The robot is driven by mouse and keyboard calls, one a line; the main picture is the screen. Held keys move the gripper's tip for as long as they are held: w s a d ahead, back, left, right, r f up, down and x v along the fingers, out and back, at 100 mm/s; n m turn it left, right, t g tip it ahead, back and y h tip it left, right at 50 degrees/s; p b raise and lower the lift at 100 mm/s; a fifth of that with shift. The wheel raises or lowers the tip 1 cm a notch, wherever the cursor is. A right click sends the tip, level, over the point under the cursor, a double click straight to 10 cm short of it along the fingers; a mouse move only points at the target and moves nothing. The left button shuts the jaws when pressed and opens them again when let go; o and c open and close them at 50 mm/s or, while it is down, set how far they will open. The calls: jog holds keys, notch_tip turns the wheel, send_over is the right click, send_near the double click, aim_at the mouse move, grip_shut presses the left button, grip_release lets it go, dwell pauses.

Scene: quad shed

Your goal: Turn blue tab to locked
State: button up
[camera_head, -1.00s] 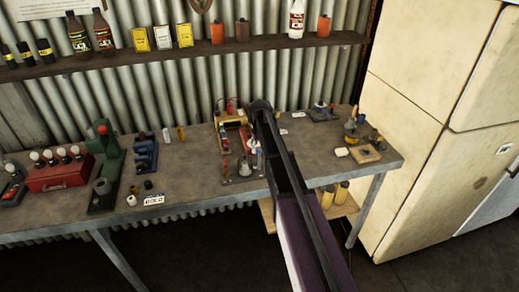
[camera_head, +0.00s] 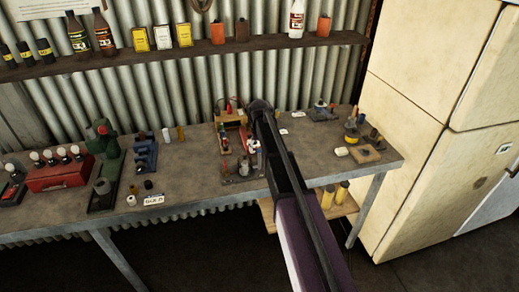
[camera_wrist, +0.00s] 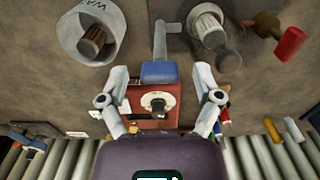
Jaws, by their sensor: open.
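The blue tab (camera_wrist: 160,72) shows in the wrist view as a blue block on the end of a grey metal lever (camera_wrist: 159,42). It lies at the near edge of a red plate (camera_wrist: 133,97) that carries a round pale dial with a dark knob. My gripper (camera_wrist: 160,76) is open, with one finger on each side of the blue tab and a gap visible on both sides. Whether the tab stands at locked cannot be read. In the head view my arm covers this spot, and I cannot make out the tab there.
In the wrist view, a white cup-like part (camera_wrist: 72,35), a ribbed knob (camera_wrist: 207,26) and a red-handled part (camera_wrist: 290,44) surround the lever. The head view shows a cluttered workbench (camera_head: 195,172), a bottle shelf (camera_head: 130,57) above it and a cream cabinet (camera_head: 410,120) at right.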

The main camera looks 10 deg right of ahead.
jog(key=shift+m, duration=0.3)
jog(key=m, duration=1.5)
jog(key=shift+r, duration=0.2)
notch_tip(320, 180, up, 14)
jog(key=f+p, duration=0.1)
jog(key=p, duration=1.3)
jog(key=s+a+f+n+b, duration=0.1)
jog(key=s+f+n+b, duration=0.3)
jog(key=s, duration=0.5)
jog(key=s+a+f+n+b, duration=0.2)
jog(key=s+f+n+b, duration=0.2)
jog(key=s, duration=0.6)
jog(key=s+a+f+n+b, duration=0.2)
jog(key=s+f+n+b, duration=0.2)
jog(key=s+n, duration=0.3)
jog(key=shift+s+a+f+n+b, duration=0.3)
jog(key=shift+s+b, duration=0.35)
jog(key=shift+s, duration=0.95)
